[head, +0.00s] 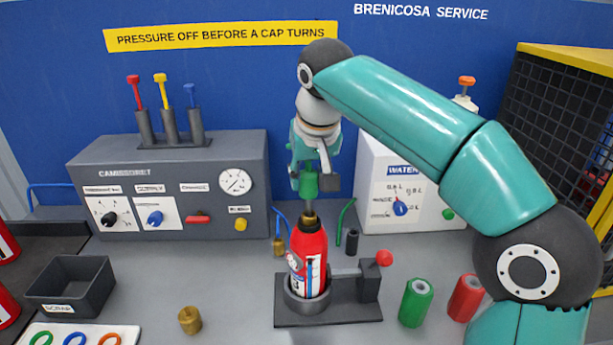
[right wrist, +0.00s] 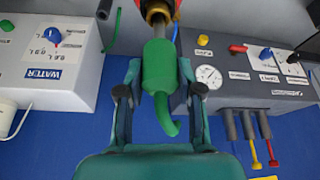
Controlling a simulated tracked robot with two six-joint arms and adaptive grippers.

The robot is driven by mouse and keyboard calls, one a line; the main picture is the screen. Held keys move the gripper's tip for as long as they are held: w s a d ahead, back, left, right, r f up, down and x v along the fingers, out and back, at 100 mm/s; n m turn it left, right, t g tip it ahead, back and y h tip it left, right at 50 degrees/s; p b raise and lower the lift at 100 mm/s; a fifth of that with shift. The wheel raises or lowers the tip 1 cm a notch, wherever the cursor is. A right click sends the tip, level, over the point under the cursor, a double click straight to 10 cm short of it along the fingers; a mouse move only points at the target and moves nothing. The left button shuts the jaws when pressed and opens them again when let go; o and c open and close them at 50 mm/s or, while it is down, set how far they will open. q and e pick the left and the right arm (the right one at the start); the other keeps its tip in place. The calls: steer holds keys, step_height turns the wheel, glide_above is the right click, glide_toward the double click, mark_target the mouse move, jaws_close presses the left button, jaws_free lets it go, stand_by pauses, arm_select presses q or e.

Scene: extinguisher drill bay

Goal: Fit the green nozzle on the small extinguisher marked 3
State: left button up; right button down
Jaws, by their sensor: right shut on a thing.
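A small red extinguisher (head: 310,258) stands upright in the round holder of a dark stand (head: 340,308). Its label is partly visible, but I cannot read the number surely. It has a brass neck (head: 309,219), which also shows at the top of the right wrist view (right wrist: 157,12). My right gripper (head: 309,186) is above it, shut on the green nozzle (right wrist: 160,66). The nozzle's grey stem points down at the brass neck, roughly in line with it. I cannot tell whether the stem touches or enters the neck. My left gripper is not in view.
Behind are a grey control box (head: 170,185) and a white water box (head: 400,200). A green cylinder (head: 415,302) and red cylinder (head: 466,298) stand at the right. A scrap bin (head: 70,285), a brass fitting (head: 189,320) and a ring tray (head: 55,335) are at the left.

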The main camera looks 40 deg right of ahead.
mark_target(309, 195)
steer(key=shift+f+b, duration=1.65)
steer(key=shift+f, duration=0.4)
steer(key=c, duration=0.7)
jaws_free()
steer(key=v, duration=1.1)
steer(key=shift+s+a+r, duration=0.1)
steer(key=shift+s+r, duration=0.05)
steer(key=shift+r, duration=0.2)
